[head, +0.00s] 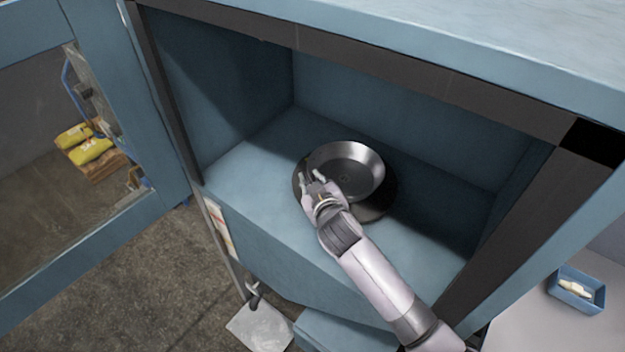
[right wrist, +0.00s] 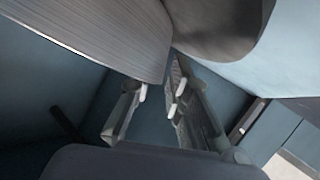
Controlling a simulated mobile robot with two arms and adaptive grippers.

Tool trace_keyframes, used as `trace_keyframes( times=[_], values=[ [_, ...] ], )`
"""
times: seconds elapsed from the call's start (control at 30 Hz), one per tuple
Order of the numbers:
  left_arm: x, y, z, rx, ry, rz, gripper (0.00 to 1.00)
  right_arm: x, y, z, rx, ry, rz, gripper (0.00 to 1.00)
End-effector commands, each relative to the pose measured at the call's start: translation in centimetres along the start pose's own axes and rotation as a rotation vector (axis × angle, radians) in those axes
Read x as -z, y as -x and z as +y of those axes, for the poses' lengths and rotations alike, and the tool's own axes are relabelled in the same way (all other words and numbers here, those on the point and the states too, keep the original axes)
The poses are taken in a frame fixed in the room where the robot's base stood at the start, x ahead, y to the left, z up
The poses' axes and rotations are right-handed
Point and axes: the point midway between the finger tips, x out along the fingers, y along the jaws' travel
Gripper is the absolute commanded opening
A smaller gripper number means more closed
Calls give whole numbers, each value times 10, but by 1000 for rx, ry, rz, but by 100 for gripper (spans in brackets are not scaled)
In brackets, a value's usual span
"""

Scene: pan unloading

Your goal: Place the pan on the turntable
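A round, shallow dark metal pan (head: 352,170) sits upright inside the blue cabinet, over a dark round disc that looks like the turntable (head: 376,208). The disc's edge shows at the pan's left and lower right. My right gripper (head: 310,179) is at the pan's front left rim. In the right wrist view my right gripper's fingers (right wrist: 160,105) stand apart with nothing seen between them. Two curved grey surfaces fill the top of that view, close to the fingers. My right gripper hides part of the pan's near side; no handle can be made out. My left gripper is not in view.
The cabinet (head: 240,165) has side walls and a top edge around the opening. Its glazed door (head: 90,150) stands open at the left. The shelf is bare left and right of the disc. A small blue tray (head: 578,290) lies outside at the lower right.

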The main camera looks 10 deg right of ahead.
Motion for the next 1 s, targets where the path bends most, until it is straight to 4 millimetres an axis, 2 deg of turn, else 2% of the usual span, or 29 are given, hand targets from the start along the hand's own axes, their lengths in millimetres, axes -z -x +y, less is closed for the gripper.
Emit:
trace_keyframes(
  times=[0.47,0.67,1.0],
  values=[
    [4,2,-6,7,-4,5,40,3,3,1,0,0,0,25],
    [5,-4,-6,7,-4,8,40,1,30,0,2,-3,1,25],
    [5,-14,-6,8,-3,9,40,2,95,1,0,-2,2,25]
  ],
)
